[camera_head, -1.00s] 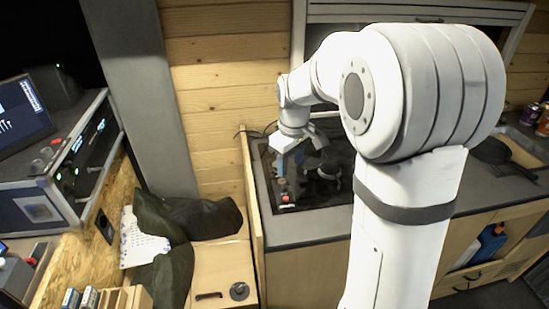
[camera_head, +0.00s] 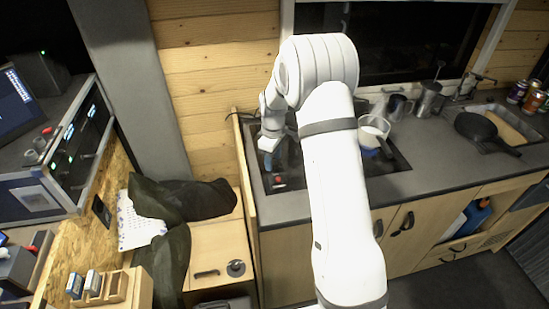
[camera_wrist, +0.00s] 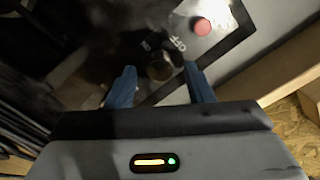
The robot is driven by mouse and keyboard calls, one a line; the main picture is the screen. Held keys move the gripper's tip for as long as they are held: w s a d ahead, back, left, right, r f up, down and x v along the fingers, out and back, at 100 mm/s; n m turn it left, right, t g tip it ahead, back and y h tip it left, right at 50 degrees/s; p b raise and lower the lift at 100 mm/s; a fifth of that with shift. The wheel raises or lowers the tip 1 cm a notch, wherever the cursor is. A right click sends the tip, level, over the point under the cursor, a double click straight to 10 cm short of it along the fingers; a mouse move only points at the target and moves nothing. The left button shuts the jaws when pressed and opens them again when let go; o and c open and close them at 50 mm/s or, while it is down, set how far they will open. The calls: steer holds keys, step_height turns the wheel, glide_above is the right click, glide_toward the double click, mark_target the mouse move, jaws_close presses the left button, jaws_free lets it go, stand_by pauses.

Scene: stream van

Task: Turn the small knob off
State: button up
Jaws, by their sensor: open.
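A small round brownish knob (camera_wrist: 160,69) shows in the wrist view on a dark panel, next to a white "OFF" marking (camera_wrist: 178,45). My gripper (camera_wrist: 160,87) is open, with its two blue fingers on the left and right of the knob; I cannot tell if they touch it. A red round button or knob (camera_wrist: 202,26) sits on a pale plate beyond the right finger. In the head view my gripper (camera_head: 269,160) is over the left end of the black hob (camera_head: 400,166), close to the red part (camera_head: 279,183). The small knob is not clear there.
A wooden side panel (camera_head: 247,180) borders the counter left of the gripper. A pot (camera_head: 373,128) stands on the hob, with metal jugs (camera_head: 428,99) behind. A dark pan (camera_head: 476,126) lies by the sink. The front counter strip (camera_head: 440,187) is clear.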

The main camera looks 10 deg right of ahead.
steer(key=shift+f, duration=0.6)
steer(key=c, duration=0.9)
steer(key=shift+d, duration=0.15)
steer(key=shift+c, duration=0.4)
